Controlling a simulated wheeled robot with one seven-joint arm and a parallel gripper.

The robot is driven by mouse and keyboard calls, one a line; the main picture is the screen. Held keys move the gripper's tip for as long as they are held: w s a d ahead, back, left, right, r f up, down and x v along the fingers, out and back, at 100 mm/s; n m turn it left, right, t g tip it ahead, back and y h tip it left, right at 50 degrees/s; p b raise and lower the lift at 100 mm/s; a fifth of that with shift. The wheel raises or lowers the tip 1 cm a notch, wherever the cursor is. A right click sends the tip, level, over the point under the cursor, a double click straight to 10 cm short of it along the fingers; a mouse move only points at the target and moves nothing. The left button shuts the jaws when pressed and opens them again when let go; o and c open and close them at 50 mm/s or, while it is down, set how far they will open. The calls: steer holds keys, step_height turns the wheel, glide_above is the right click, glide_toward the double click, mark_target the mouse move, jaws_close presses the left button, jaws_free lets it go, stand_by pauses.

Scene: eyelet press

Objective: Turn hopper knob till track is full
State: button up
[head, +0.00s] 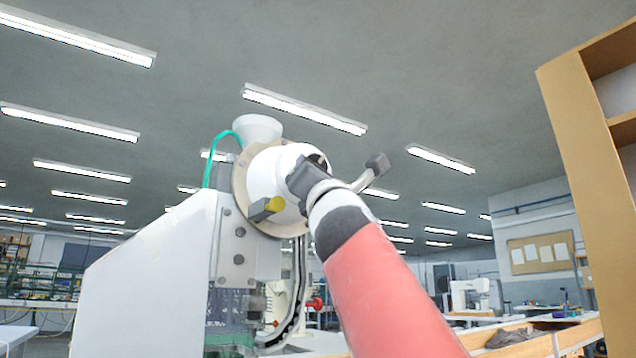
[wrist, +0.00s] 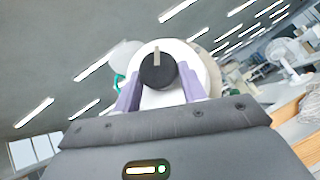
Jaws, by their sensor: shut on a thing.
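The hopper is a white drum (head: 268,180) on a tan disc, high on the press in the head view. The drum face (wrist: 200,62) also shows in the wrist view. The hopper knob (wrist: 157,72) is round and dark, with a pale pointer mark standing near upright in the wrist view. My gripper (wrist: 160,90) is shut on the knob, with one lavender finger on each side. In the head view my wrist and arm mostly hide the knob. The track (head: 297,290) seems to be the curved dark and pale strip running down below the hopper. How full it is cannot be told.
A white funnel (head: 258,127) and a green tube (head: 212,155) sit at the drum. A yellow-and-dark fitting (head: 267,208) sticks out at its lower left. The white press body (head: 150,280) stands left. A tan shelf (head: 585,180) stands at the right edge.

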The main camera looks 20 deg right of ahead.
steer(key=shift+s+a+r+m+g+h+p, duration=0.1)
steer(key=shift+a+r+m+g+h+p, duration=0.1)
steer(key=shift+m+g+h+p, duration=1.65)
steer(key=shift+s+a+r+m+g+h+p, duration=0.2)
steer(key=shift+m+g+h+p, duration=0.55)
steer(key=shift+m, duration=2.05)
steer(key=shift+w+a+r+m+g+h+p, duration=0.1)
steer(key=shift+r+m+g+h+p, duration=0.15)
steer(key=shift+m+g+h+p, duration=1.2)
steer(key=shift+f+m+t+h+b, duration=0.1)
steer(key=shift+m+t+h+b, duration=0.3)
steer(key=shift+m, duration=0.6)
steer(key=o, duration=1)
